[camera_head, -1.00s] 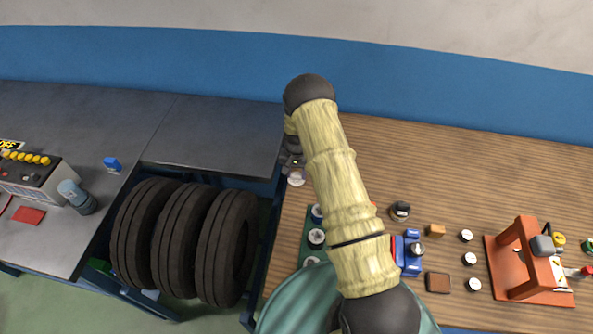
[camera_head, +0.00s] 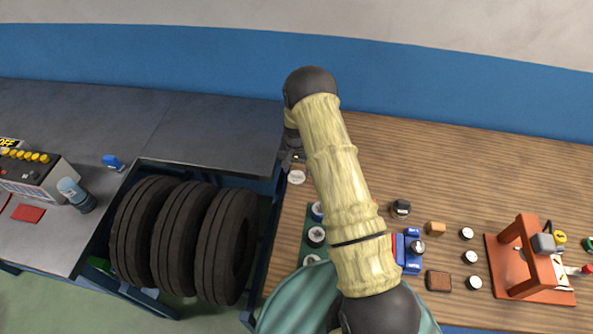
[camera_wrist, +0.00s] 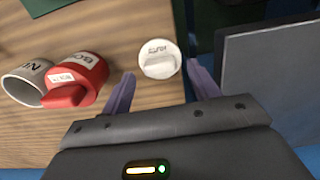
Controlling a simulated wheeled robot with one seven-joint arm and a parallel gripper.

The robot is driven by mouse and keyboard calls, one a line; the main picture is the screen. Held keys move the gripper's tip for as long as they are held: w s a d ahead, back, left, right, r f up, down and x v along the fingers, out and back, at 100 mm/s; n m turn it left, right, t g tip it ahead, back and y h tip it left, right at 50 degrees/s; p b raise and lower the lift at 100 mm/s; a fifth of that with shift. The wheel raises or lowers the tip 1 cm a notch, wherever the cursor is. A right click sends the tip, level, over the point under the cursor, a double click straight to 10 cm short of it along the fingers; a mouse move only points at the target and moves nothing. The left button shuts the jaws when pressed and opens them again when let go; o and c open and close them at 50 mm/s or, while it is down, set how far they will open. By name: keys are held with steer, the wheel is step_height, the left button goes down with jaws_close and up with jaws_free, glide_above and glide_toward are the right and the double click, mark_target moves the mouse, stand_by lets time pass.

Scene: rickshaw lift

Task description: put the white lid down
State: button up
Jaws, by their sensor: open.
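The white lid (camera_wrist: 159,58), round with a raised bar handle and dark lettering, lies on the wooden bench top (camera_wrist: 110,28) in the wrist view. It is close to the bench's edge. In the head view the lid (camera_head: 297,177) is a small pale disc at the wooden bench's left end. My gripper (camera_wrist: 160,70) is open, its two purple fingers apart, with the lid's near part between their tips and no visible grip on it. In the head view my gripper (camera_head: 293,158) is small and partly hidden by my arm.
A red pot (camera_wrist: 78,83) marked with letters and a white cup (camera_wrist: 24,82) stand left of my fingers. A dark gap separates the wooden bench from the grey bench (camera_wrist: 275,75). Several tyres (camera_head: 182,240) stand below left. The wooden bench's back is clear.

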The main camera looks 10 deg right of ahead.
mark_target(297, 172)
step_height(297, 172, up, 10)
steer(key=b, duration=0.2)
steer(key=shift+r+b, duration=0.2)
steer(key=shift+b, duration=0.15)
steer(key=shift+s, duration=0.1)
steer(key=s+r+n+t, duration=0.1)
steer(key=s+r+n, duration=0.1)
steer(key=s+r, duration=0.6)
steer(key=s+r+n+t, duration=0.1)
steer(key=s+r, duration=0.7)
steer(key=s, duration=1)
steer(key=shift+n+t, duration=0.3)
steer(key=shift+n, duration=0.4)
steer(key=shift+s, duration=0.1)
steer(key=shift+f, duration=0.1)
